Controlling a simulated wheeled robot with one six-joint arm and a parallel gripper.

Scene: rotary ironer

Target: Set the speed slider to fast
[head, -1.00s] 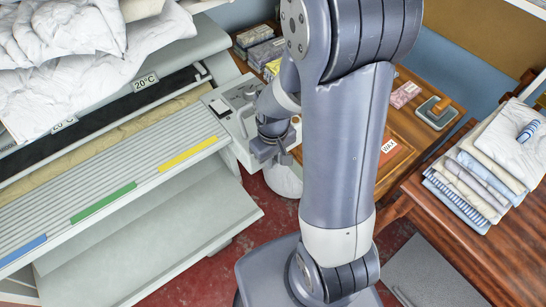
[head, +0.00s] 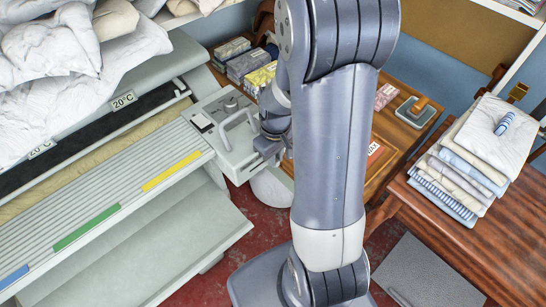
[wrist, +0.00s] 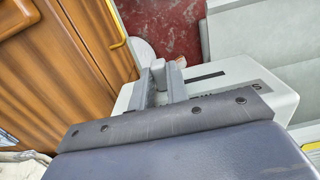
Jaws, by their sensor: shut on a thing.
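The control box (head: 222,125) is pale grey and sits at the right end of the ironer. In the wrist view its end face (wrist: 235,73) shows a dark slider slot (wrist: 206,78) and partly covered lettering, with an S readable near the right. My gripper (head: 266,149) is at the box's right side in the head view. In the wrist view the gripper (wrist: 160,82) is shut on the small grey slider knob (wrist: 159,73), left of the visible slot. The fingers hide much of the knob and part of the lettering.
The ironer (head: 95,200) has blue, green and yellow strips along its slatted front. A wooden cabinet (head: 400,135) stands behind my arm. A folded linen stack (head: 470,165) lies on a wooden table (head: 455,225) at right. Red floor (head: 225,262) shows between.

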